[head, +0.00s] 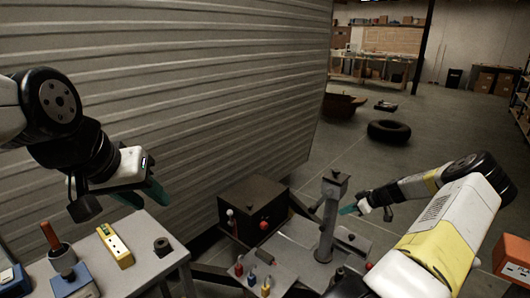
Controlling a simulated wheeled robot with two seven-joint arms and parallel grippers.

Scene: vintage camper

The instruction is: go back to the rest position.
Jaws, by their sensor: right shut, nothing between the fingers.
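My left gripper (118,203) hangs at the left, above the back of a grey table. Its teal-lined fingers are spread apart with nothing seen between them. My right gripper (364,207) is at the right of centre, beside a grey post (328,225). It is small and partly hidden in this view; it is shut and holds nothing. My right arm comes in from the lower right.
The grey table (130,270) bears a yellow block (115,246), a blue box (74,282), a cup with an orange-handled tool (50,236) and a dark knob (162,246). A black box (254,211) and small coloured padlocks (252,280) are near the post. A ribbed camper wall (200,90) stands behind. A tyre (389,131) lies on open floor.

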